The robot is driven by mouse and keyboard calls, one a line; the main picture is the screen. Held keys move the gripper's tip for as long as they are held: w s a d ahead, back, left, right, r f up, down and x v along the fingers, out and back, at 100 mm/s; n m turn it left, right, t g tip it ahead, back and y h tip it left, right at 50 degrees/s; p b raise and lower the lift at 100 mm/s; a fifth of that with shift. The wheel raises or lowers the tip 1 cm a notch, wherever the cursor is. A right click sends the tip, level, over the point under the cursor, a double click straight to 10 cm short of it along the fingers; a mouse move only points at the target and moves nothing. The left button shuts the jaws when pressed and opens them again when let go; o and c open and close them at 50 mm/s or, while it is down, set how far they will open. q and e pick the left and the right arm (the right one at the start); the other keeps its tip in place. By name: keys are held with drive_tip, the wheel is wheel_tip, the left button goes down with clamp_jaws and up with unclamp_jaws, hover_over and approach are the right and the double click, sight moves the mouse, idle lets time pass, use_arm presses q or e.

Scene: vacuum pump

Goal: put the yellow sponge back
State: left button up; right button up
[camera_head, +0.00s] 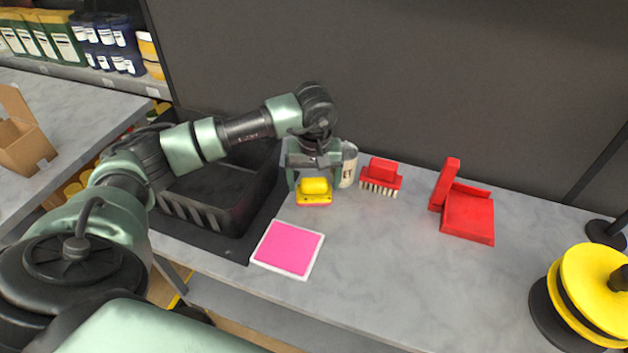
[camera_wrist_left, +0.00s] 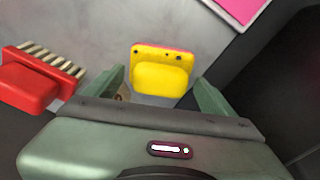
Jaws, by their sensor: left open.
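The yellow sponge (camera_head: 314,187) lies on the grey counter, between the black basin and the red brush, with a pink edge showing under it. My left gripper (camera_head: 315,182) is above it and pointing down, with a finger to either side. In the left wrist view the sponge (camera_wrist_left: 161,72) shows between the two open fingers (camera_wrist_left: 160,85), with room on both sides. I cannot tell whether the fingers touch it. A pink square with a white border (camera_head: 288,249) lies flat on the counter in front. My right gripper is not in view.
A white bottle (camera_head: 349,164) stands just right of the gripper. A red brush (camera_head: 381,176) and a red dustpan-like piece (camera_head: 466,213) lie further right. A black basin (camera_head: 215,195) is on the left. A yellow reel (camera_head: 592,290) stands at the right. The front middle counter is clear.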

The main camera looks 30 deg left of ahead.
sight(314, 185)
use_arm(q)
drive_tip(key=shift+r, duration=0.35)
wheel_tip(314, 185, up, 12)
drive_tip(key=s+b, duration=0.1)
drive_tip(key=b, duration=0.2)
drive_tip(key=shift+d+f, duration=0.25)
drive_tip(key=shift+d, duration=0.2)
drive_tip(key=shift+s, duration=0.1)
